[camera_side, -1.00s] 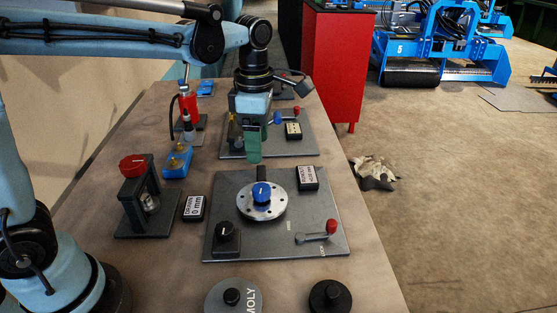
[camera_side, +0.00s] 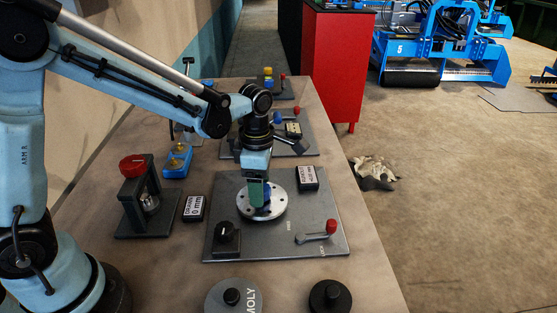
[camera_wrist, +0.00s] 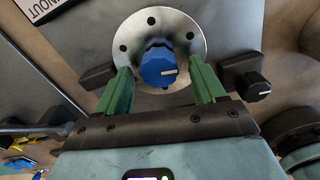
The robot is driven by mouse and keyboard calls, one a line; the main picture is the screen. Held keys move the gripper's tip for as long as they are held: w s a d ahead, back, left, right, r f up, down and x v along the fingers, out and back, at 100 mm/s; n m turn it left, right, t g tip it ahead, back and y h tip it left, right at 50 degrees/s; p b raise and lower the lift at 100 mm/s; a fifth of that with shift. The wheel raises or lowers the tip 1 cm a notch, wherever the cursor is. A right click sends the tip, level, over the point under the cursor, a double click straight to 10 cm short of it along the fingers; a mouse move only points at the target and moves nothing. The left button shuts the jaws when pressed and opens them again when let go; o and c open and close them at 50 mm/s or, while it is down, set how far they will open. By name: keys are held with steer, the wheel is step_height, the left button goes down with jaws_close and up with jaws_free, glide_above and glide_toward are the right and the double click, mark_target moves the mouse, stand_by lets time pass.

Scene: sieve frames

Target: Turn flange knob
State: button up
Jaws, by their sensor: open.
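The flange (camera_side: 277,205) is a round silvery disc with holes, on a grey plate on the table. Its blue knob (camera_wrist: 158,64) with a pale pointer mark stands at the centre of the disc (camera_wrist: 190,30). In the side view the knob (camera_side: 266,196) is mostly hidden behind my gripper (camera_side: 260,203). In the wrist view my gripper (camera_wrist: 160,86) is open, with its green fingers apart on either side below the knob. The knob sits ahead of and between the fingertips, and I see a gap on both sides.
A black knob (camera_side: 226,232) and a red-tipped lever (camera_side: 331,228) share the grey plate (camera_side: 285,245). A runout readout box (camera_side: 307,179) stands behind the flange. A drain readout box (camera_side: 194,208) and a red-topped stand (camera_side: 133,164) are left. Two round lidded pieces lie at the front.

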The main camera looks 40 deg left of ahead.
steer(key=c, duration=1.1)
steer(key=shift+o, duration=0.2)
steer(key=shift+m, duration=0.3)
